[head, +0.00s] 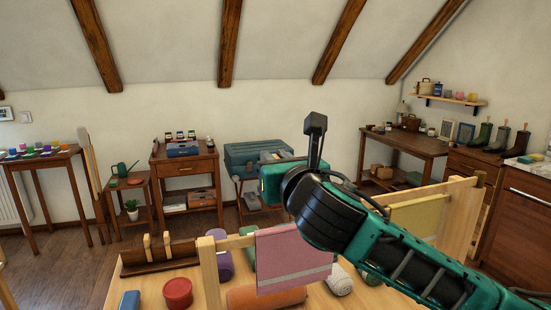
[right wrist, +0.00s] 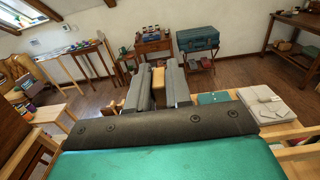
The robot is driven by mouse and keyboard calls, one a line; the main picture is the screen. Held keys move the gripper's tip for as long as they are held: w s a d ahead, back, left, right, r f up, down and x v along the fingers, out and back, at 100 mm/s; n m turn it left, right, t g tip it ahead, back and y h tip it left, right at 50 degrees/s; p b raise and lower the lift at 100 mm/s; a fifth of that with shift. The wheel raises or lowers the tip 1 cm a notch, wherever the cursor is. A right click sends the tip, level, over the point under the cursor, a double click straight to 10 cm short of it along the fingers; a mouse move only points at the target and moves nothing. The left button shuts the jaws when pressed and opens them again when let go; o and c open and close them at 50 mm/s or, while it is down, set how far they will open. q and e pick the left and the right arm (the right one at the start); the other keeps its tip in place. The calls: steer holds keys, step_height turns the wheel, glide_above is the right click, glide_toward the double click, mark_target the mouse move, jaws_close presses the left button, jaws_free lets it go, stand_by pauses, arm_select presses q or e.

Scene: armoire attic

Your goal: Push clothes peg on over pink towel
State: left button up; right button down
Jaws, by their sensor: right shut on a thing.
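The pink towel (head: 292,258) hangs over a rail of a wooden rack (head: 207,275) in the head view. My right gripper (head: 316,122) is raised above and behind the towel, apart from it, and its arm comes in from the right. In the right wrist view the right gripper (right wrist: 158,88) is shut on a wooden clothes peg (right wrist: 158,84). The peg cannot be made out in the head view. Two more wooden pegs (head: 147,246) stand on a brown tray (head: 135,270) at the left. My left gripper does not show.
A yellow towel (head: 418,215) hangs farther right, partly behind my arm. On the wooden table are a red pot (head: 177,292), a purple roll (head: 222,262), an orange roll (head: 265,297) and a pale roll (head: 339,280). Side tables and a teal case (head: 255,158) stand along the wall.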

step_height(320, 180, down, 5)
steer(key=shift+w+f+b, duration=0.1)
steer(key=shift+b, duration=1)
steer(key=shift+p, duration=0.45)
stand_by(0.4)
steer(key=shift+p, duration=0.45)
stand_by(0.5)
steer(key=shift+p, duration=0.4)
steer(key=shift+f+b, duration=0.3)
steer(key=shift+f, duration=0.25)
